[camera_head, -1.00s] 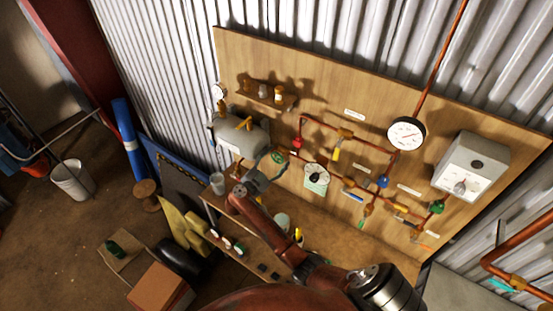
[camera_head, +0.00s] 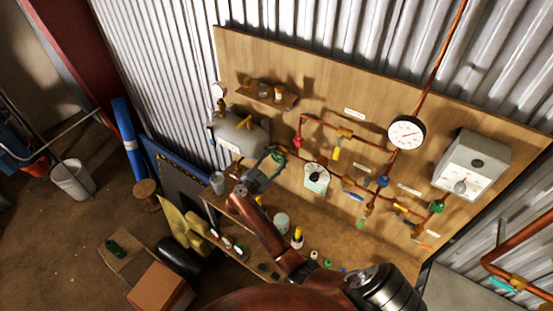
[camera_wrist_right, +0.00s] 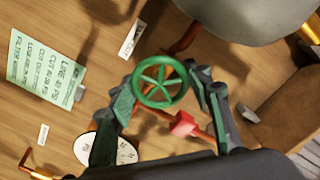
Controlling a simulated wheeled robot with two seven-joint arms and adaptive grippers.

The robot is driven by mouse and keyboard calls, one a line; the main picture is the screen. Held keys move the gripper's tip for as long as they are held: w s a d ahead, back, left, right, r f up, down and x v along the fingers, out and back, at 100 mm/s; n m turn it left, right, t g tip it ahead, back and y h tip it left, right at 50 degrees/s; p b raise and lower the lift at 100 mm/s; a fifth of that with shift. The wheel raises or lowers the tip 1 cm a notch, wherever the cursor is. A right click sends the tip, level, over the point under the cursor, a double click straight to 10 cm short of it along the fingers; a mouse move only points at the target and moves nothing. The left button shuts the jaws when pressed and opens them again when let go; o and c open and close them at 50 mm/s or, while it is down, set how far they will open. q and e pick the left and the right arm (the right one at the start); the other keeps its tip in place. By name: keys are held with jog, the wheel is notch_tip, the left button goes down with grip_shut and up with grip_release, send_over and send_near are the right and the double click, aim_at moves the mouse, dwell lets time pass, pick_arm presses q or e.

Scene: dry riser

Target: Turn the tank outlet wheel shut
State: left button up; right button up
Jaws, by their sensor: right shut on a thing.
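The green spoked outlet wheel (camera_wrist_right: 160,83) shows nearly face-on in the right wrist view, between the two fingers of my right gripper (camera_wrist_right: 161,88). The fingers are closed in on its rim from both sides. In the head view the wheel (camera_head: 279,156) is a small green spot beside the grey tank (camera_head: 238,135), at the tip of my right gripper (camera_head: 268,168). The tank's rounded body (camera_wrist_right: 240,15) also shows at the top of the wrist view. The wheel's stem is mostly hidden. My left gripper is not in view.
A wooden board (camera_head: 330,85) carries copper pipes, a round gauge (camera_head: 406,132), a green note card (camera_head: 316,178) and a grey box (camera_head: 472,165). A red fitting (camera_wrist_right: 183,125) lies close below the wheel. A bench (camera_head: 340,240) with small items runs beneath the board.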

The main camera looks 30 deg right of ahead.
jog(key=shift+m+b, duration=0.85)
jog(key=shift+m, duration=1.65)
jog(key=o, duration=1.2)
jog(key=shift+c, duration=0.2)
jog(key=shift+r, duration=0.1)
